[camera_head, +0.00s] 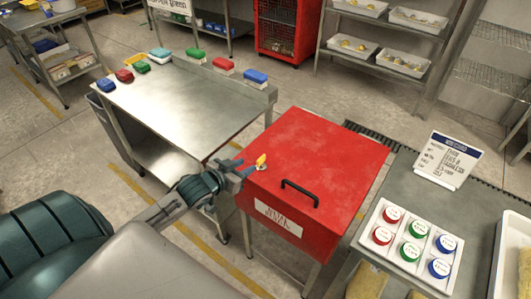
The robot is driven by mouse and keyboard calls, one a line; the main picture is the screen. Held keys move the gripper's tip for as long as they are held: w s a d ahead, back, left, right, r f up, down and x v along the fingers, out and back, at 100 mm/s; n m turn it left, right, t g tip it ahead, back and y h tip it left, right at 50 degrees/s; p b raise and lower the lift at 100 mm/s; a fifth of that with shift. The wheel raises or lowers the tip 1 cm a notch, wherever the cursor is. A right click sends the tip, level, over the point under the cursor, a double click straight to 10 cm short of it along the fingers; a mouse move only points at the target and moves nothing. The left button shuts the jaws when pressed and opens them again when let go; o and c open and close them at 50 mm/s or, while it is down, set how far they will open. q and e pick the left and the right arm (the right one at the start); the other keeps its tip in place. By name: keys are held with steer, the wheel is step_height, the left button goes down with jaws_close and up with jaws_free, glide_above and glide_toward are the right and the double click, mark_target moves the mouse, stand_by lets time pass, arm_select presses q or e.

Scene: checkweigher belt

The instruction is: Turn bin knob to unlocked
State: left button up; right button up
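A red bin (320,170) with a closed lid stands in the middle. Its top carries a black handle (300,193), and its front has a white label (278,219). The knob's locked or unlocked mark cannot be read. My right gripper is not in view.
A steel table (185,105) with several coloured blocks along its edges stands behind left. At right, a grey counter (405,185) holds a sign (448,160) and a white tray (373,219) of red, green and blue round pieces. Shelves and a red cage stand behind.

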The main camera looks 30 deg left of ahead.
mark_target(261, 158)
arm_select(q)
steer(key=x, duration=0.8)
steer(key=shift+w+f+p, duration=0.2)
steer(key=shift+w+p, duration=0.05)
steer(key=shift+p, duration=0.1)
steer(key=shift+w+f, duration=0.2)
steer(key=shift+w, duration=0.3)
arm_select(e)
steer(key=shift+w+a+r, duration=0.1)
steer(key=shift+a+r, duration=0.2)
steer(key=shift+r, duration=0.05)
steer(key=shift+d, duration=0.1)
arm_select(q)
steer(key=c, duration=0.6)
jaws_close()
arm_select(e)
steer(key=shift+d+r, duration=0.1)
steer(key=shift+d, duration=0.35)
